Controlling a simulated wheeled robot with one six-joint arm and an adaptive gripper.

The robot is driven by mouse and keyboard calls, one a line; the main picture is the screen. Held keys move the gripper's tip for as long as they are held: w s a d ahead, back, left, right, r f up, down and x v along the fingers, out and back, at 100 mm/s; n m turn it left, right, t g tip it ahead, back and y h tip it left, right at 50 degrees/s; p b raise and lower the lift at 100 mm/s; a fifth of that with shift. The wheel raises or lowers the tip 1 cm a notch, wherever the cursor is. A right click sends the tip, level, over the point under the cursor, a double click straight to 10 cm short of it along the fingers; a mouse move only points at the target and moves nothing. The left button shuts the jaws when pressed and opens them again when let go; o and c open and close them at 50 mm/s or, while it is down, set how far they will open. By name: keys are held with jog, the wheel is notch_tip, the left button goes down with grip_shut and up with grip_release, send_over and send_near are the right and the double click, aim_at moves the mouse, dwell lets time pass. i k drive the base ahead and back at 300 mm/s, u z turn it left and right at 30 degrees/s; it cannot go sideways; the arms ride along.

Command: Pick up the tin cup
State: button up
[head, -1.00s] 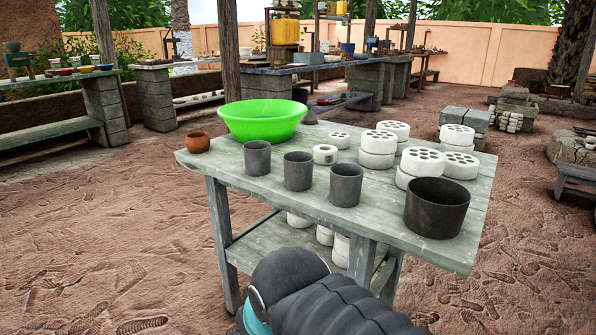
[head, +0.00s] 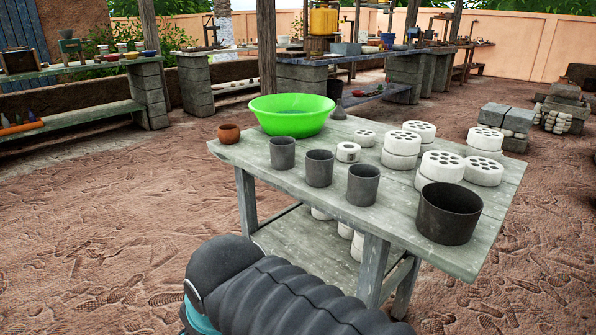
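Three grey cylindrical cups that look like metal stand upright in a row along the near side of a weathered wooden table: a left cup (head: 282,154), a middle cup (head: 319,169) and a right cup (head: 363,186). A wider, dark brown-grey pot (head: 448,214) stands at the table's near right corner. I cannot tell for sure which of these is the tin cup. My gripper is out of view; only a dark ribbed part of my arm shows at the bottom, in front of the table, and nothing visible touches the cups.
The wooden table (head: 232,152) also holds a small clay pot (head: 228,133), a green basin (head: 291,117) and several white perforated blocks (head: 401,149). Its lower shelf (head: 300,245) holds white pieces. Sandy ground is open to the left. Workbenches stand behind.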

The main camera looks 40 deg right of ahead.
aim_at(319, 162)
jog(key=i, duration=3.3)
jog(key=z, duration=4.25)
